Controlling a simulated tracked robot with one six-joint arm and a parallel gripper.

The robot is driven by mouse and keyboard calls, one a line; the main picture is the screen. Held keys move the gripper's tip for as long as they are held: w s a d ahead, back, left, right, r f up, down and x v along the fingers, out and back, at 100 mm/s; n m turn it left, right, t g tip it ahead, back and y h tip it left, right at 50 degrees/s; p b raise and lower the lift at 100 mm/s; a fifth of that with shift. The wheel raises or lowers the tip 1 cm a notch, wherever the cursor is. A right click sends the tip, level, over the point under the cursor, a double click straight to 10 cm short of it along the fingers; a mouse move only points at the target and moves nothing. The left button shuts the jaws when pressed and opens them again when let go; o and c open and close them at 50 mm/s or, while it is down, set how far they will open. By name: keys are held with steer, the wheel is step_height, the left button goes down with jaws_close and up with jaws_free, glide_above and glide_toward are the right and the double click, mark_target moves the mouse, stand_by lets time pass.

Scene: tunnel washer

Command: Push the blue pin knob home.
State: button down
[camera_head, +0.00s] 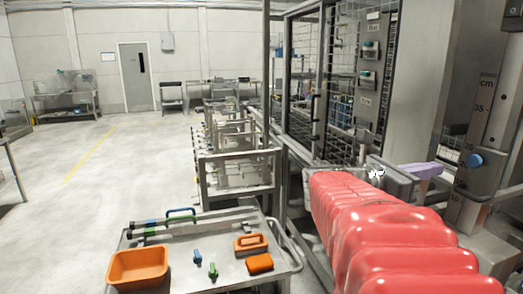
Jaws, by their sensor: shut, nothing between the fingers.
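The blue pin knob (474,160) sticks out from the face of a grey upright post marked with a cm scale, at the right of the head view. How deep it sits cannot be told from here. My gripper (436,169), with pale purple fingers, is to the left of the knob and slightly lower in the picture. The fingers point right, toward the post, and are shut and empty. A gap shows between the fingertips and the knob; the depth between them is unclear. My red-sleeved arm hides much of the lower right.
A mesh cage (300,80) and grey control panel (371,50) stand behind my arm. Open floor lies left.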

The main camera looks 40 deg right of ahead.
steer(key=shift+v, duration=1.45)
step_height(320, 180, down, 12)
steer(key=a+m+t+y, duration=0.2)
steer(key=a+m+y, duration=0.15)
steer(key=m, duration=0.35)
steer(key=w+a+f+m+t+y, duration=0.3)
steer(key=w+a+f+m+y, duration=0.2)
steer(key=a+f, duration=0.45)
steer(key=w+a+f+m+t+y, duration=0.1)
steer(key=w+a+t+y, duration=0.1)
steer(key=a, duration=1.3)
steer(key=w+a+f+m+t+y, duration=0.1)
steer(key=a+t+y, duration=0.3)
steer(key=a, duration=1.1)
steer(key=shift+w+f+y, duration=0.55)
steer(key=shift+w+y, duration=0.1)
steer(key=shift+y, duration=0.6)
